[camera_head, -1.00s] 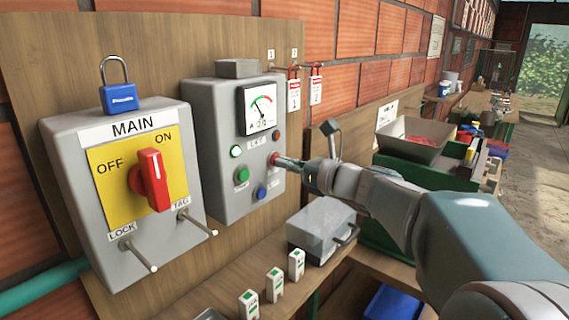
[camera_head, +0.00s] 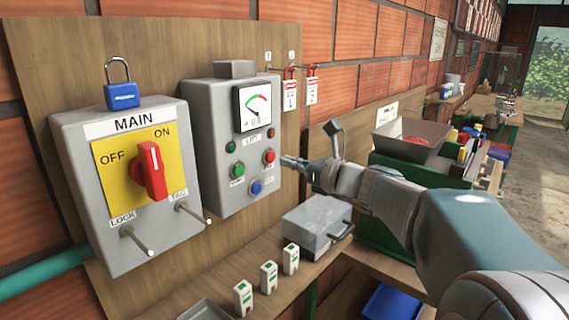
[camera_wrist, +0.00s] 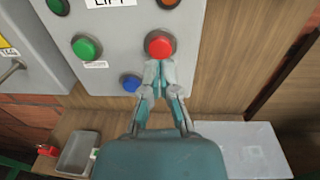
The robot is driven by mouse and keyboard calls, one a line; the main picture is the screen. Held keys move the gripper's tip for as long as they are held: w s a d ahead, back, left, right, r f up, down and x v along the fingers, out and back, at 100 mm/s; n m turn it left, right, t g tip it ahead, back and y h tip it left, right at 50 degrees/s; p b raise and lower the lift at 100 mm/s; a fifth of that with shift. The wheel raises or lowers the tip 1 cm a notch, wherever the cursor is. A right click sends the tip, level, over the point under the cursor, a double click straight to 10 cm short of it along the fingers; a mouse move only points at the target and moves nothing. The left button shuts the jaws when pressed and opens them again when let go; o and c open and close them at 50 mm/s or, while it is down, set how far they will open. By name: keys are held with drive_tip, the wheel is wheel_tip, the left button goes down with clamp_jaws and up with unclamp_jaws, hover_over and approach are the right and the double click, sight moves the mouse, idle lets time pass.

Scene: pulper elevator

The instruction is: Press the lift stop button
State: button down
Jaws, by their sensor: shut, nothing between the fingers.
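The grey lift control box (camera_head: 213,150) is fixed to the wooden board. Its red button (camera_head: 269,157) sits at the right, across from a green button (camera_head: 238,170), with a blue button (camera_head: 256,187) lower down. The red button also shows in the wrist view (camera_wrist: 160,44), just beyond my fingertips. My gripper (camera_head: 284,161) is shut and empty, a little to the right of the red button in the head view. A small gap shows between the tips and the button there. The meter (camera_head: 254,107) needle points up and its display is too small to read surely.
The main switch box (camera_head: 130,185), with a red handle and a blue padlock (camera_head: 121,93), stands at the left. Red tags (camera_head: 312,88) hang above.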

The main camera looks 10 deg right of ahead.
drive_tip(key=v, duration=1)
drive_tip(key=shift+d, duration=0.15)
idle(0.4)
